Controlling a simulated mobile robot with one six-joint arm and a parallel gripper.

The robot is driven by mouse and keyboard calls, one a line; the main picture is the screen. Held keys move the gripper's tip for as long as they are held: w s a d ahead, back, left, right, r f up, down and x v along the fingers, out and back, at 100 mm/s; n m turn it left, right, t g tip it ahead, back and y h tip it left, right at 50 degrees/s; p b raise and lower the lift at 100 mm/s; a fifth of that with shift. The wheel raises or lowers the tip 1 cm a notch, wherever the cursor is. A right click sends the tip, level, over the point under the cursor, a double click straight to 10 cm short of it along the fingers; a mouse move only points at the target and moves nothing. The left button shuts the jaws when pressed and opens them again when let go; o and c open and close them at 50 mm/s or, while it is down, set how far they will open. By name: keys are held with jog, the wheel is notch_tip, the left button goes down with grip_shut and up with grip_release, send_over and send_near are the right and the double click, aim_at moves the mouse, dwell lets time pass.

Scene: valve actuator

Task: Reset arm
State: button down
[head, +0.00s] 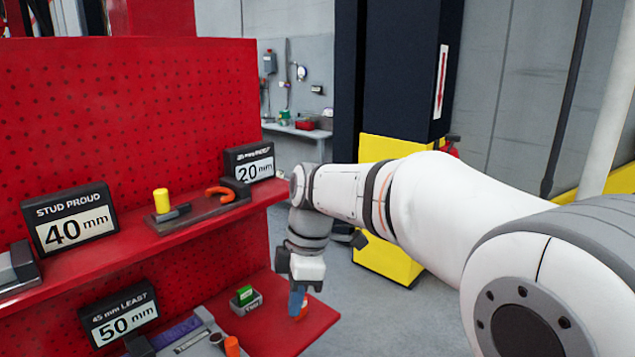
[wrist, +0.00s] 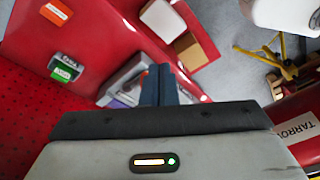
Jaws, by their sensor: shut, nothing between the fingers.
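My white and grey arm (head: 430,200) reaches in from the right in the head view, bent at its far end. My gripper (head: 298,303) hangs down from it in front of the right end of the lower red shelf (head: 305,330). Its blue fingers are together and hold nothing. In the wrist view the two dark blue fingers of my gripper (wrist: 159,85) are side by side, with red surfaces and a grey bin (wrist: 128,80) behind them. Whether the fingertips touch anything is hidden.
The red pegboard (head: 130,120) stands at left. Its upper shelf (head: 160,240) bears a "40 mm" sign (head: 70,218), a "20 mm" sign (head: 249,162) and a yellow cylinder (head: 161,201). A "50 mm" sign (head: 119,313) stands below. A yellow-based column (head: 390,240) is behind my arm. Grey floor is open between.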

jog(key=s+d+f+m+t+h, duration=0.1)
jog(key=s+d+f+m+t, duration=0.1)
jog(key=s+d+m, duration=0.4)
jog(key=s+d+f+m+t+h, duration=0.1)
jog(key=s+d+f+m, duration=0.3)
jog(key=d+m, duration=0.9)
jog(key=s+m, duration=0.1)
jog(key=s, duration=0.2)
jog(key=shift+s+d+f+t, duration=0.2)
jog(key=shift+d+t, duration=0.15)
jog(key=shift+t, duration=0.05)
